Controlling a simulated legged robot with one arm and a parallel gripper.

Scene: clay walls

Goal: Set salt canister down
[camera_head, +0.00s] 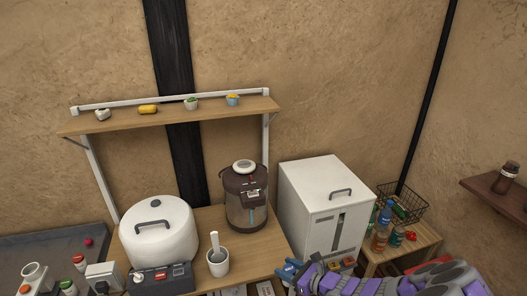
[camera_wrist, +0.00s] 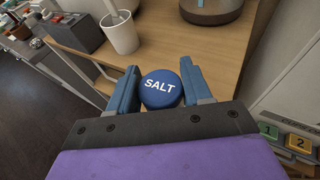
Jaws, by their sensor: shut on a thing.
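The salt canister (camera_wrist: 161,89) shows in the wrist view as a round blue lid with "SALT" in white letters. It is between the two blue fingers of my gripper (camera_wrist: 160,88), which are shut on it. The canister's body is hidden below its lid, and I cannot tell whether it touches a surface. In the head view my gripper (camera_head: 290,270) is at the lower right, by the front right corner of the wooden counter (camera_head: 262,253). The canister cannot be made out clearly there.
A white cup with a utensil (camera_head: 218,262) stands on the counter, near a dark water boiler (camera_head: 246,205) and a white round cooker (camera_head: 158,235). A white cabinet (camera_head: 325,210) stands to the right. Bottles and a wire basket (camera_head: 410,205) are beyond it. Bare wood lies between cup and boiler.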

